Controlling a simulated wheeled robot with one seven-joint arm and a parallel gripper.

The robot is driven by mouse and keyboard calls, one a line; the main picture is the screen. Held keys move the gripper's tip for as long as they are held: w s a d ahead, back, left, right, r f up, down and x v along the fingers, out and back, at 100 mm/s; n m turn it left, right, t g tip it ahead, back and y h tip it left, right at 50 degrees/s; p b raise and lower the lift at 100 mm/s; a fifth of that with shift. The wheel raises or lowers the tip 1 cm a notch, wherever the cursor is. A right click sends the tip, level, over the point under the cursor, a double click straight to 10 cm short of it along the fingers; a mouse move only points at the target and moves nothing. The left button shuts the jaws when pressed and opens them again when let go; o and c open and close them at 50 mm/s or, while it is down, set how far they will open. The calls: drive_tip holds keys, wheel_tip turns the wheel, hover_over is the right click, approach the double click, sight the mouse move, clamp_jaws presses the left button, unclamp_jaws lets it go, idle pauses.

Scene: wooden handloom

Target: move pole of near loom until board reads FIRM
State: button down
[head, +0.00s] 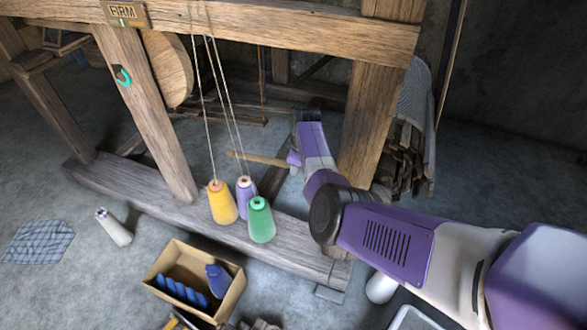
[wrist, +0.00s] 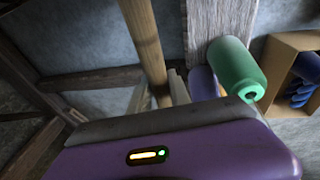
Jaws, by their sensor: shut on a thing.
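The board (head: 124,12) on the top beam of the near loom (head: 250,28) reads FIRM, with a small marked scale below the word. The pole (head: 258,158) is a pale round wooden rod that shows low inside the frame, behind the hanging cones. My gripper (head: 294,158) reaches in from the right past the right post and is shut on the pole. In the wrist view the pole (wrist: 145,42) runs up from between my fingers (wrist: 160,98). My arm and wrist housing hide the pole's far end.
Yellow (head: 222,202), purple (head: 245,189) and green (head: 261,220) cones hang on cords just left of my arm. The green cone (wrist: 236,68) is close to my gripper in the wrist view. A box (head: 190,283) with blue yarn stands in front.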

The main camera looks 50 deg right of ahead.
drive_tip(key=c, duration=1.2)
unclamp_jaws()
drive_tip(key=d+p+v, duration=0.1)
drive_tip(key=p+v, duration=0.4)
drive_tip(key=v, duration=0.2)
drive_tip(key=shift+s+a+r, duration=0.15)
drive_tip(key=shift+a+r, duration=0.2)
drive_tip(key=shift+a, duration=0.2)
